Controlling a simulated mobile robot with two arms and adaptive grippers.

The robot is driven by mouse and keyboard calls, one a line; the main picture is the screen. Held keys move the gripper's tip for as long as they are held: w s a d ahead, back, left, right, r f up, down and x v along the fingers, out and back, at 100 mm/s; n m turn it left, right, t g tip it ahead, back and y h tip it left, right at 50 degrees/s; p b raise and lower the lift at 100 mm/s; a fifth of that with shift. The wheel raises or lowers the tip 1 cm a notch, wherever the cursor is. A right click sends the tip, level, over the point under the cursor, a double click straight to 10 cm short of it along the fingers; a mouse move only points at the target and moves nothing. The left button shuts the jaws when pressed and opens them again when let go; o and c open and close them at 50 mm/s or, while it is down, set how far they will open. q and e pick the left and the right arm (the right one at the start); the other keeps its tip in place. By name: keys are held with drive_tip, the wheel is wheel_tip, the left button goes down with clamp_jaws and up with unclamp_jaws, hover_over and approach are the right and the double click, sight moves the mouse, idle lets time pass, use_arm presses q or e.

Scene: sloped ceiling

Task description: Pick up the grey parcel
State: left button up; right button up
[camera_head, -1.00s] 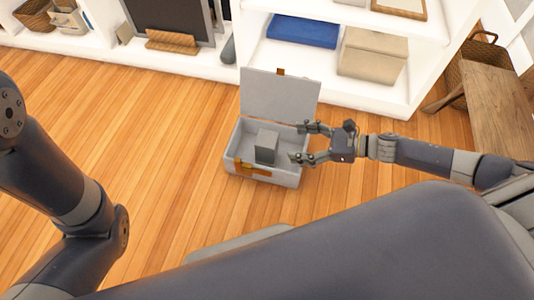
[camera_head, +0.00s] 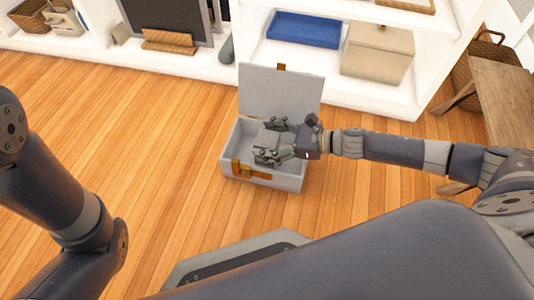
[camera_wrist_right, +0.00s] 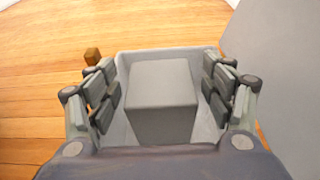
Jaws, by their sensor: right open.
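The grey parcel (camera_wrist_right: 162,100) is a plain box inside an open light-grey case (camera_head: 232,150) on the floor. In the head view the parcel (camera_head: 266,138) is partly hidden by my right gripper. My right gripper (camera_head: 268,140) reaches into the case from the right and is open. In the right wrist view its fingers (camera_wrist_right: 160,85) stand on either side of the parcel, with gaps visible on both sides. My left arm is at the left of the head view; its gripper is out of frame.
The case lid (camera_head: 282,90) stands up at the back. Behind are white shelves with a blue tray (camera_head: 303,29) and a beige box (camera_head: 377,54). A wooden bench (camera_head: 503,100) stands at the right. The wooden floor left of the case is clear.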

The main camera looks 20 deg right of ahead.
drive_tip(key=c, duration=1.6)
drive_tip(key=shift+r, duration=0.1)
